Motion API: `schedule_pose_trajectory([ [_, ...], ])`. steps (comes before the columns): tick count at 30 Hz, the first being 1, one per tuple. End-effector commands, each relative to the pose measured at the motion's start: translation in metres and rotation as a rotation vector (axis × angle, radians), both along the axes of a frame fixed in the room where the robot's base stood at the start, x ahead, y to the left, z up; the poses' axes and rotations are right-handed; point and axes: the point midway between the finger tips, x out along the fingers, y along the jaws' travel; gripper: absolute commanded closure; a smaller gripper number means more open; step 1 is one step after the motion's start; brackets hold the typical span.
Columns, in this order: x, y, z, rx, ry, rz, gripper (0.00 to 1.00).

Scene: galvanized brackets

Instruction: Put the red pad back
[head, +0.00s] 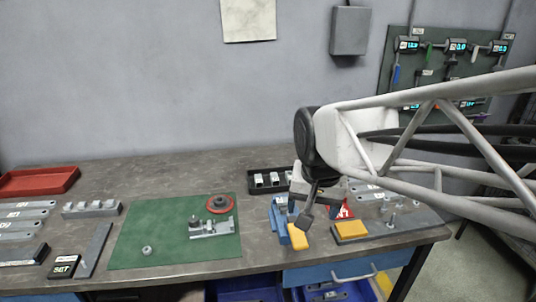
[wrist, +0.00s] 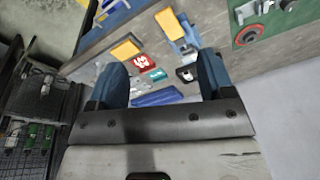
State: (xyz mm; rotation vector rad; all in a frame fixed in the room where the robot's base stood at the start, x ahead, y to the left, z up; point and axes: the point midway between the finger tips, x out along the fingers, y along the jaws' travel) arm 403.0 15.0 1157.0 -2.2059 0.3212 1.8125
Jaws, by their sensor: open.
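A flat red piece with white marks (head: 343,211) stands on the bench at the right, partly hidden behind my gripper. It also shows in the wrist view (wrist: 141,62), between the finger lines and beyond the tips. A round red ring with a dark centre (head: 219,204) lies on the green mat; it is at the upper right of the wrist view (wrist: 264,31). I cannot tell for certain which is the red pad. My gripper (head: 307,208) is above the bench's right part; in the wrist view its blue fingers (wrist: 163,74) are wide apart with nothing between them.
One yellow pad (head: 298,237) is at a blue fixture (head: 281,218); another yellow pad (head: 351,229) lies on a grey plate. A black tray (head: 256,184) holds small parts behind. The green mat (head: 140,228) has a grey bracket (head: 211,229). A red tray (head: 38,181) is far left.

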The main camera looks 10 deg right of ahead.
Motion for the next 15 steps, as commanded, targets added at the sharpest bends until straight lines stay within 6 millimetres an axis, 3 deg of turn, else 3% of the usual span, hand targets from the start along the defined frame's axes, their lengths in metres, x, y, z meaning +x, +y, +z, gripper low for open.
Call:
schedule_pose_trajectory([
  [1,-0.016,-0.004,-0.001,-0.010,-0.008,0.044,0.25],
  [6,-0.057,-0.014,-0.009,-0.046,-0.024,0.195,0.25],
  [10,-0.076,-0.017,-0.015,-0.067,-0.031,0.272,0.25],
  [15,-0.087,-0.019,-0.018,-0.078,-0.035,0.319,0.25],
])
